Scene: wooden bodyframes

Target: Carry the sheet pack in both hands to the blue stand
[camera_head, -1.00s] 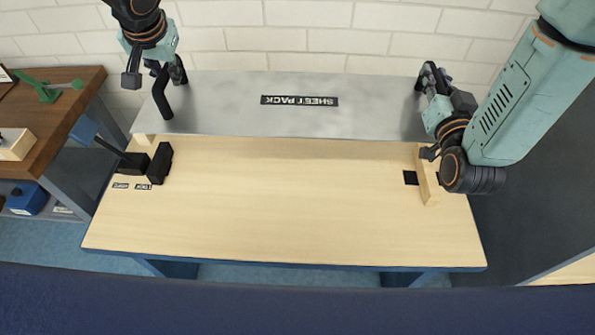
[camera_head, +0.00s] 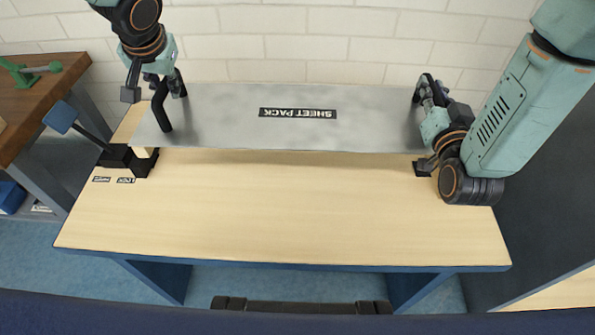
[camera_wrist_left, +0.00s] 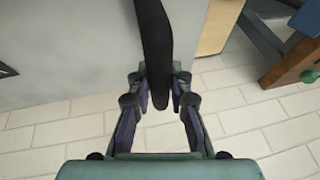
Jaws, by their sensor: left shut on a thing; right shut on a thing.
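The sheet pack (camera_head: 230,125) is a flat grey metal sheet with a dark label, with a black handle near each end. It spans between my two grippers over the far part of the wooden table. My left gripper (camera_head: 168,85) is shut on its left handle (camera_head: 160,105). In the left wrist view, the black handle (camera_wrist_left: 155,40) lies between the fingers (camera_wrist_left: 159,88), with the grey sheet (camera_wrist_left: 80,45) to the left. My right gripper (camera_head: 428,92) is shut at the right handle, partly hidden by its wrist. I cannot tell which thing is the blue stand.
The wooden table (camera_head: 290,210) has blue legs and a mostly bare top. A black clamp-like fixture (camera_head: 125,158) with a blue end stands at its left edge. A brown bench (camera_head: 50,90) with a green tool (camera_head: 25,72) is at far left. A white brick wall (camera_head: 300,45) is behind.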

